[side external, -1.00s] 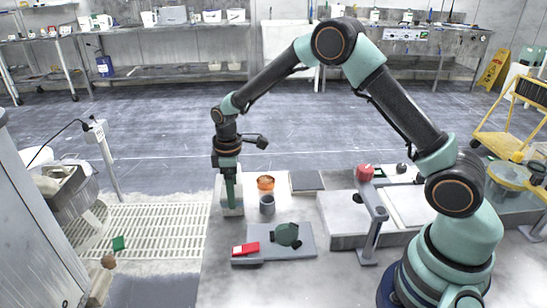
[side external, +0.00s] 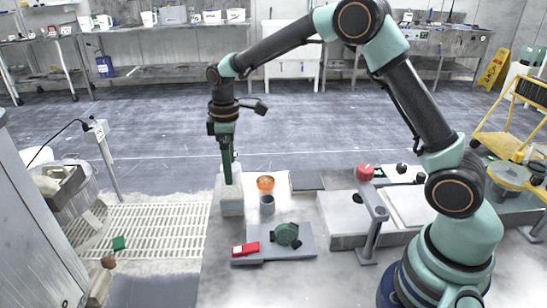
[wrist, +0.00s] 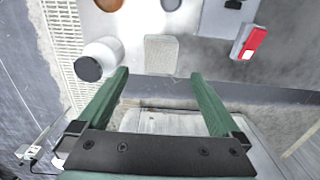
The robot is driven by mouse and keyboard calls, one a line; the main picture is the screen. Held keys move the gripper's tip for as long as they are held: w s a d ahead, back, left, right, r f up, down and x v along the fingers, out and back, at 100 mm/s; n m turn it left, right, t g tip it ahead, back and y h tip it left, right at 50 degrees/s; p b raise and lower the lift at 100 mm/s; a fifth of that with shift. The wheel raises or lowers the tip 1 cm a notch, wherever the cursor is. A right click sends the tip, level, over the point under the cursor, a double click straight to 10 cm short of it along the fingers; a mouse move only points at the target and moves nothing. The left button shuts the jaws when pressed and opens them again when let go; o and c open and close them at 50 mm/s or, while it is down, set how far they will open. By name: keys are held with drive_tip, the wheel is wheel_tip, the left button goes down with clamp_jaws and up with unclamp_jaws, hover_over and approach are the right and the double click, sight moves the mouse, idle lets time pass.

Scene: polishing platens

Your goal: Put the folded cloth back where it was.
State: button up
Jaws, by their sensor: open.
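The folded cloth (wrist: 161,55) is a pale grey, textured rectangle lying on the light table. In the wrist view it lies between the lines of my two green fingers, just beyond their tips. In the side view what seems to be the cloth (side external: 232,209) is a pale patch below my gripper, left of the grey cup. My gripper (side external: 230,182) points down above it, open and empty. It also shows in the wrist view (wrist: 160,73), with its fingers wide apart and apart from the cloth.
A white canister with a dark top (wrist: 98,60) stands close beside the cloth. The grey cup (side external: 267,205) and an orange bowl (side external: 265,184) stand to the right. A grey plate (side external: 300,250) bears a green part (side external: 287,235) and a red item (side external: 245,249). The table's edge is near.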

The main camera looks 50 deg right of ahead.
drive_tip(key=s+d+r+m+t, duration=0.35)
drive_tip(key=s+r, duration=0.55)
drive_tip(key=r, duration=0.4)
drive_tip(key=s+m+t, duration=0.2)
drive_tip(key=s+m, duration=0.3)
drive_tip(key=s, duration=0.6)
drive_tip(key=shift+d, duration=0.4)
drive_tip(key=shift+s+m, duration=0.1)
drive_tip(key=shift+m, duration=0.15)
